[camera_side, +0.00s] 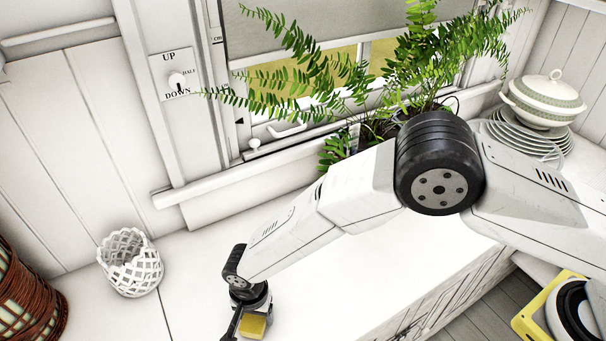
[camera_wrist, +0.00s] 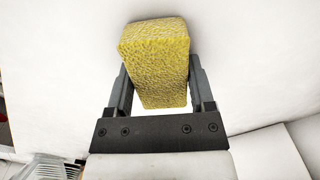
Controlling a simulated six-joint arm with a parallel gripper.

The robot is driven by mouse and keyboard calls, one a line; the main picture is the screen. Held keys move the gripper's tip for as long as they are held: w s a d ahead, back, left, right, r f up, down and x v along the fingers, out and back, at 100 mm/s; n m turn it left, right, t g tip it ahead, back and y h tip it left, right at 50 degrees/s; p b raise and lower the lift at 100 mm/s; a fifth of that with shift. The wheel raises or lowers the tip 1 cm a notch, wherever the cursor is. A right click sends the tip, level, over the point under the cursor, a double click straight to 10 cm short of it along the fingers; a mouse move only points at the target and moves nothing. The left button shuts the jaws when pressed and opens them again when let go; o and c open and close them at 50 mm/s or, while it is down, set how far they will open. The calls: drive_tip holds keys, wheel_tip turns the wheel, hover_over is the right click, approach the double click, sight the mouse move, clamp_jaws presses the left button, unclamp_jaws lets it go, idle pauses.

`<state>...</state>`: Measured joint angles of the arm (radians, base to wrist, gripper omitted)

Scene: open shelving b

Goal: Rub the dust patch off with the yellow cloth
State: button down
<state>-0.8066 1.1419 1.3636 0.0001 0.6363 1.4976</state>
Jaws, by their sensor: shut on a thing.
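The yellow cloth shows as a thick, rough-textured yellow block (camera_wrist: 155,62) between the fingers of my gripper (camera_wrist: 158,85) in the wrist view. My gripper is shut on it, with one dark finger along each side. In the side view, my gripper (camera_side: 240,325) is low over the front of the white counter (camera_side: 200,250), and the yellow cloth (camera_side: 253,326) shows at its side. I cannot tell whether the cloth touches the surface. I cannot make out a dust patch in either view; the cloth and gripper hide part of the surface.
A potted fern (camera_side: 385,125) stands by the window. Stacked plates (camera_side: 525,137) and a lidded tureen (camera_side: 545,100) stand at the right. The counter between is clear.

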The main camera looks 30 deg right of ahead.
drive_tip(key=shift+a, duration=1.25)
drive_tip(key=shift+d+r, duration=0.15)
drive_tip(key=shift+r, duration=3.85)
